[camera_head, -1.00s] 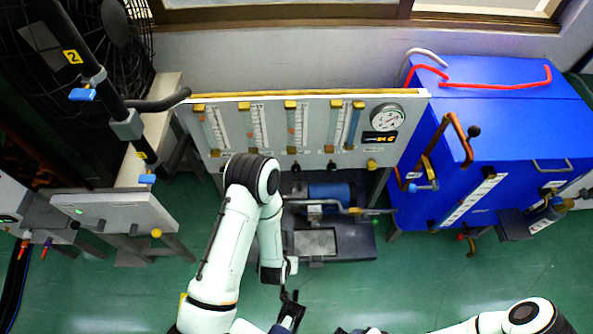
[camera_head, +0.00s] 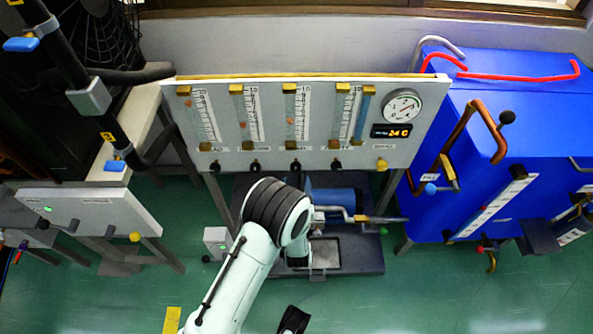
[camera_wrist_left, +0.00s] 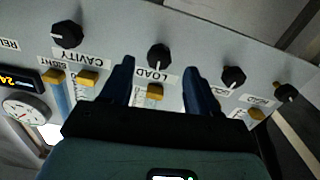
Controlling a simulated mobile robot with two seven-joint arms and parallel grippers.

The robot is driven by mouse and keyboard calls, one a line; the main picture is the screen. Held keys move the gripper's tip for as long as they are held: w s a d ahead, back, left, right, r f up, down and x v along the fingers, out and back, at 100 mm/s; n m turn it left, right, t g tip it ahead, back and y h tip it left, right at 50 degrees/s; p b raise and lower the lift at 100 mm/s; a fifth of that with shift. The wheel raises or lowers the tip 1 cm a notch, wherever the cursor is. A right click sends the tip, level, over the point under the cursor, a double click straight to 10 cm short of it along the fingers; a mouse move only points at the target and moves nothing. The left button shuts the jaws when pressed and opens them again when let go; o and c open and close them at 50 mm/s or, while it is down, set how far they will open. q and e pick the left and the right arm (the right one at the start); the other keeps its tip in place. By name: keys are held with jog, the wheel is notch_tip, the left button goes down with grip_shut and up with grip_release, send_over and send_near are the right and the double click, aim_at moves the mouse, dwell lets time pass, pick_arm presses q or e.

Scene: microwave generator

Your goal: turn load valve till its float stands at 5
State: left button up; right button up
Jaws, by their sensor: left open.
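The load valve is a black knob (camera_head: 295,166) under the middle of the white meter panel (camera_head: 375,158). In the left wrist view, upside down, the knob (camera_wrist_left: 159,56) stands beside its LOAD label (camera_wrist_left: 150,76). The load meter tube (camera_head: 290,115) is above it in the head view; its float is too small to read surely. My left gripper (camera_wrist_left: 158,68) is open, its two dark fingers framing the load knob in the picture. The knob seems beyond the fingertips, not gripped. In the head view my left arm (camera_head: 278,208) hides much of its hand.
Other black knobs (camera_head: 254,166) and a yellow knob (camera_head: 382,164) flank the load knob. A round gauge (camera_head: 403,106) is at the panel's right. A blue cabinet (camera_head: 475,130) stands to the right, with pipes protruding. A black pipe (camera_head: 75,80) is at the left.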

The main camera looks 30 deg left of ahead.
aim_at(296, 171)
pick_arm(q)
jog(key=x, duration=0.6)
jog(key=shift+b, duration=0.4)
